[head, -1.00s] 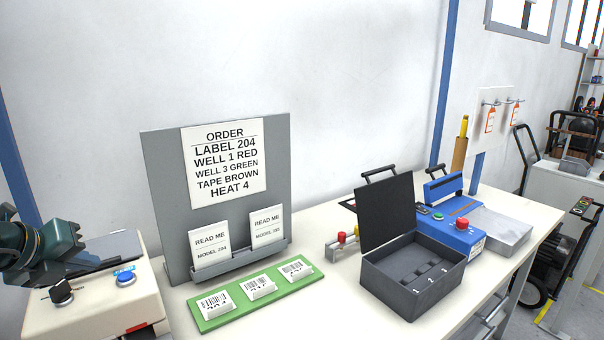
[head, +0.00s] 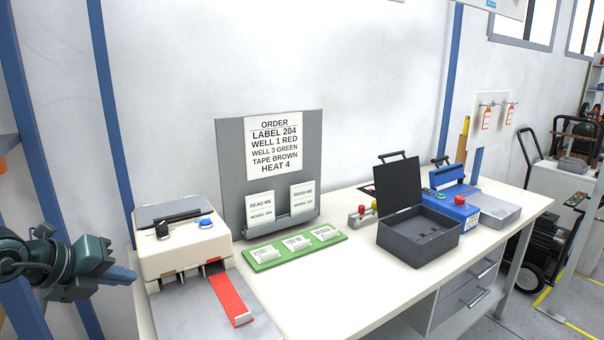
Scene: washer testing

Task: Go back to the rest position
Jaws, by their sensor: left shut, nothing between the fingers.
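My left gripper (head: 122,275) comes in from the left edge of the head view. Its fingers are together with nothing between them, pointing right. It is apart from the table, to the left of the cream-coloured machine (head: 180,250). My right gripper is not in view.
A long white table (head: 350,280) carries the machine with a red strip (head: 230,298), the order board (head: 230,170), a green label tray (head: 295,262), an open dark box (head: 400,248) and a blue device (head: 455,212). Drawers (head: 470,285) sit under the table. Floor at the right shows.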

